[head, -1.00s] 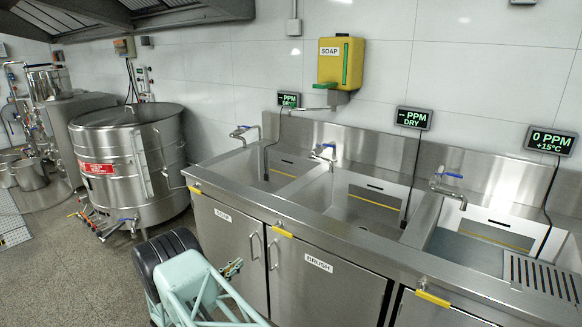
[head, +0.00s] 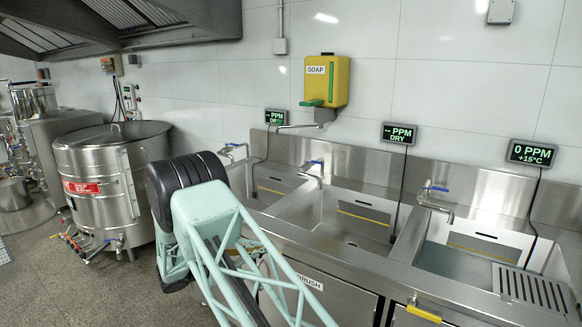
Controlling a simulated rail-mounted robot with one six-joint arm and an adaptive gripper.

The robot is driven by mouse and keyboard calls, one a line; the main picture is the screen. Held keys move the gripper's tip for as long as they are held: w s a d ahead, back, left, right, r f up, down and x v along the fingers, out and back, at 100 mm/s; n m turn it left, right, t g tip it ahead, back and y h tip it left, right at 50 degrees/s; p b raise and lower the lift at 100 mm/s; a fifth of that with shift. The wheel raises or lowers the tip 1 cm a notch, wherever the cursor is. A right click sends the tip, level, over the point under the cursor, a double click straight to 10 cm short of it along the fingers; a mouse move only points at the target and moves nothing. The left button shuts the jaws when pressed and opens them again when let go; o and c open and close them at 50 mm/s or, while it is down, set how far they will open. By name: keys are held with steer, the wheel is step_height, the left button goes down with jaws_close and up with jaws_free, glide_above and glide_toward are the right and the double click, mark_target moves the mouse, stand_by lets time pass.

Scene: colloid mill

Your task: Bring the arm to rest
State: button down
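My arm (head: 235,250) shows in the head view as a mint-green lattice link with a black ribbed joint. It rises from the bottom edge in front of the left part of the sink counter. It hides the soap cupboard door and part of the left basin. My gripper is not in view, so I cannot see whether it holds anything.
A steel counter with three basins (head: 348,212) runs along the wall. A yellow soap dispenser (head: 327,82) hangs above it. A round steel vat (head: 118,175) with valves stands at left. The floor (head: 60,280) at lower left is clear.

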steer(key=s+d+r+m+g+y, duration=0.2)
steer(key=s+d+r+m+g, duration=0.3)
steer(key=s+d+r, duration=0.85)
steer(key=s+d+r+m+g+y, duration=0.1)
steer(key=s+d+r+m+g, duration=0.2)
steer(key=s+d+r+m, duration=0.9)
steer(key=s+d+r+y, duration=0.1)
steer(key=s+d+r, duration=0.2)
steer(key=s, duration=0.3)
steer(key=s+d+r+g+y, duration=0.1)
steer(key=s+d+r+y, duration=0.1)
steer(key=s+d+r, duration=0.3)
steer(key=s+d+r+y, duration=0.1)
steer(key=s+d, duration=0.1)
steer(key=s, duration=0.5)
steer(key=s+a+m+t+y, duration=0.1)
steer(key=s+m+y, duration=0.1)
steer(key=s, duration=0.8)
steer(key=s+a+m+t+y, duration=0.1)
steer(key=s+a+m+y, duration=0.1)
steer(key=s, duration=0.9)
steer(key=shift+s+a+m+t+y, duration=0.3)
steer(key=shift+m+y, duration=0.2)
steer(key=shift+m, duration=0.9)
steer(key=shift+r, duration=0.1)
